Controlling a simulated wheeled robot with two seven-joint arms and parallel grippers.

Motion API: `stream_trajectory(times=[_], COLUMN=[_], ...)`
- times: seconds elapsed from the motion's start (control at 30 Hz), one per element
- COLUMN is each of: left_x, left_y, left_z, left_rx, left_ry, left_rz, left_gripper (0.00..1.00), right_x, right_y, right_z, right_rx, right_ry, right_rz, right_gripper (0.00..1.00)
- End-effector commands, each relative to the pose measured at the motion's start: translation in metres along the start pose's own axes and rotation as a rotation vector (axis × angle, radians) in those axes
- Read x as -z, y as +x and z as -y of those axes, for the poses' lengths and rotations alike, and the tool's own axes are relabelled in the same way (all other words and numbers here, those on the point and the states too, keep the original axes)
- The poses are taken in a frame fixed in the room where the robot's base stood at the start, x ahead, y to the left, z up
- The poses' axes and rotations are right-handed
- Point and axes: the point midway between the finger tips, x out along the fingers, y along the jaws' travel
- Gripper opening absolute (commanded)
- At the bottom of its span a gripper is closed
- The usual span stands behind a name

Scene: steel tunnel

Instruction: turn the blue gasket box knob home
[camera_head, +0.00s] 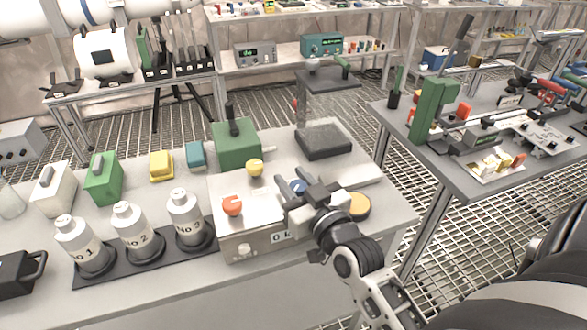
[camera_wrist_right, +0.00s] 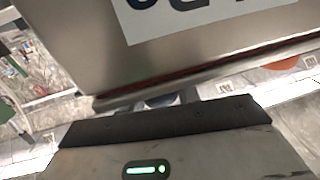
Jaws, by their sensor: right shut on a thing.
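The gasket box (camera_head: 238,246) is a grey box with a white top on the bench, with a partly hidden label on its front. Its blue knob (camera_head: 297,186) shows at the jaws of my right gripper (camera_head: 308,192), which is shut on it. The gripper covers much of the knob, so its pointing direction cannot be read. In the right wrist view the gripper body (camera_wrist_right: 165,125) fills the lower part, and only a small bluish bit of the knob (camera_wrist_right: 160,101) shows. My left gripper is not in view.
An orange knob (camera_head: 232,205) and a yellow knob (camera_head: 255,167) stand on the box top near the blue one. An amber disc (camera_head: 358,206) lies right of the gripper. White bottles (camera_head: 186,219) stand in a black rack to the left. A dark block (camera_head: 323,141) is behind.

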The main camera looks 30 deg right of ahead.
Motion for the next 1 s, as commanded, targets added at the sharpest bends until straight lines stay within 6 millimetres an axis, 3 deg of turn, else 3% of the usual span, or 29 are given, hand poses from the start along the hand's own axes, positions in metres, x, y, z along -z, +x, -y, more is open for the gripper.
stream_trajectory(times=[0.53, 0.57, 0.63, 1.0], left_x=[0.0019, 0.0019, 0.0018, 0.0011], left_y=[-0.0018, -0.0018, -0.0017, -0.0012], left_z=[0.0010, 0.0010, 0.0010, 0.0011], left_rx=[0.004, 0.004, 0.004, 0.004], left_ry=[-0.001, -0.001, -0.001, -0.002], left_rz=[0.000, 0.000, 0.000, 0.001], left_gripper=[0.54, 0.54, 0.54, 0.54], right_x=[-0.0016, -0.0016, -0.0016, -0.0019], right_y=[0.0001, 0.0001, 0.0001, -0.0047], right_z=[-0.0002, -0.0002, -0.0002, -0.0006], right_rx=[-0.028, -0.027, -0.027, -0.028], right_ry=[-0.001, -0.002, -0.002, -0.002], right_rz=[0.002, 0.002, 0.002, 0.002], right_gripper=[0.09, 0.35, 0.54, 0.54])
